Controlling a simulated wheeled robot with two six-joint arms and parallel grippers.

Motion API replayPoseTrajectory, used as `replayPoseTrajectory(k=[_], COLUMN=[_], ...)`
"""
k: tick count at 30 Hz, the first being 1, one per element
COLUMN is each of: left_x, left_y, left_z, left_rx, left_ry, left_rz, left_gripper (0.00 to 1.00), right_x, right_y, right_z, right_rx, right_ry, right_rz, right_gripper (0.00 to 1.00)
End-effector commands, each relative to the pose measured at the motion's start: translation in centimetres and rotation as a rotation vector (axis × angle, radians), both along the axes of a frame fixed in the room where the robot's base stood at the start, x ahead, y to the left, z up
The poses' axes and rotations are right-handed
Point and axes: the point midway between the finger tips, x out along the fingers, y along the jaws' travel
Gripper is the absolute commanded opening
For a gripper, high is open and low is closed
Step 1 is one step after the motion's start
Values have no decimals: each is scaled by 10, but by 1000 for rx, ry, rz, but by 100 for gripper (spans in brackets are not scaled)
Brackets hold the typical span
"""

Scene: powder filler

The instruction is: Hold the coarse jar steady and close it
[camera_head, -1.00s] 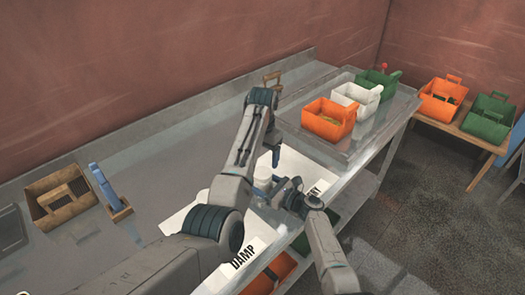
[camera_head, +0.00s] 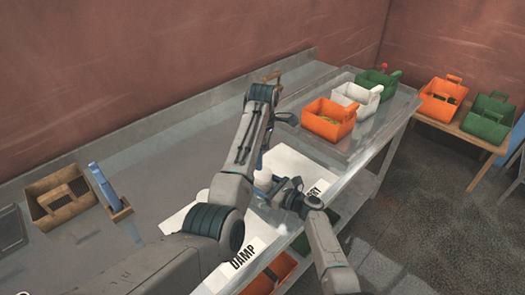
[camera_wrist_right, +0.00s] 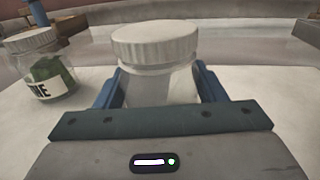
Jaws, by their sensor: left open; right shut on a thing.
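The jar (camera_wrist_right: 158,88) stands upright between the blue fingers of my right gripper (camera_wrist_right: 160,92), which is shut on it. A ribbed white lid (camera_wrist_right: 154,43) sits on its mouth; I cannot tell how tightly. No label shows on the side facing the wrist camera. In the head view the white jar (camera_head: 263,180) is partly hidden behind my left arm, beside my right gripper (camera_head: 290,188). My left gripper (camera_head: 262,160) is open above the jar area, mostly hidden by its own forearm. I see no lid in it.
A second lidded jar (camera_wrist_right: 42,70) with green contents and a label ending in "NE" stands left in the wrist view. A white mat marked DAMP (camera_head: 243,254) lies on the bench. Orange (camera_head: 328,122), white and green bins stand on a tray at right. A wooden caddy (camera_head: 60,198) stands left.

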Motion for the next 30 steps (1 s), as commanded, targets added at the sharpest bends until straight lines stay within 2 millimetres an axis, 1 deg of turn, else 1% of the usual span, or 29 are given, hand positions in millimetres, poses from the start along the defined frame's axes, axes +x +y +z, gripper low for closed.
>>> replayPoseTrajectory(k=[3,9,12,15,18,21,30], left_x=[0,0,0,0,0,0,0], left_y=[0,0,0,0,0,0,0], left_z=[2,4,5,5,6,6,6], left_rx=[0,0,-1,-1,-1,0,0], left_ry=[-1,-1,0,0,0,0,0], left_rz=[228,606,765,888,969,1013,1026], left_gripper=[75,75,75,75,75,75,75], right_x=[0,0,0,0,0,0,0], right_y=[0,0,0,0,0,0,0], right_z=[0,0,0,0,0,0,0], right_rx=[0,0,0,0,0,0,0], right_ry=[0,0,0,0,0,0,0], right_rz=[0,0,0,0,0,0,0], right_gripper=[0,0,0,0,0,0,0])
